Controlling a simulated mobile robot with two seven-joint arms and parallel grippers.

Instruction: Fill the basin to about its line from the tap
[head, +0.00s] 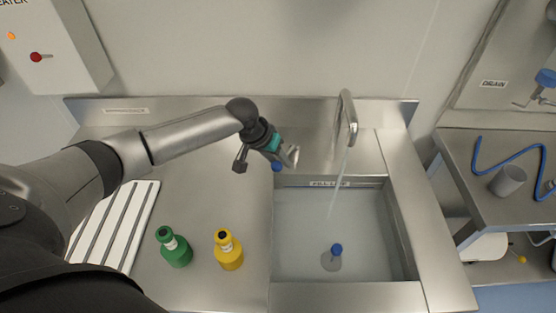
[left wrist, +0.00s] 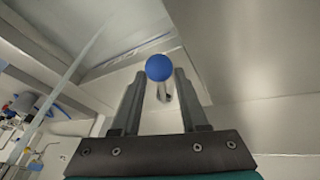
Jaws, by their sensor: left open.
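The steel basin (head: 345,296) holds water (head: 305,225). A stream (head: 341,183) runs from the curved tap (head: 347,115) into it. A dark marking (head: 330,184) is on the basin's back wall; the exact water level against it is hard to tell. A plug with a blue knob (head: 336,248) stands on the basin floor. My left gripper (head: 287,160) is open at the basin's back left corner, by a blue ball knob (head: 277,167). In the left wrist view the blue ball (left wrist: 158,67) appears between the open fingertips (left wrist: 158,82); contact is unclear. My right gripper is not in view.
A green bottle (head: 175,250) and a yellow bottle (head: 229,252) stand on the counter left of the basin. A white ribbed rack (head: 118,220) lies farther left. A side table (head: 470,170) at right holds a grey cup (head: 508,180) and a blue hose (head: 500,160).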

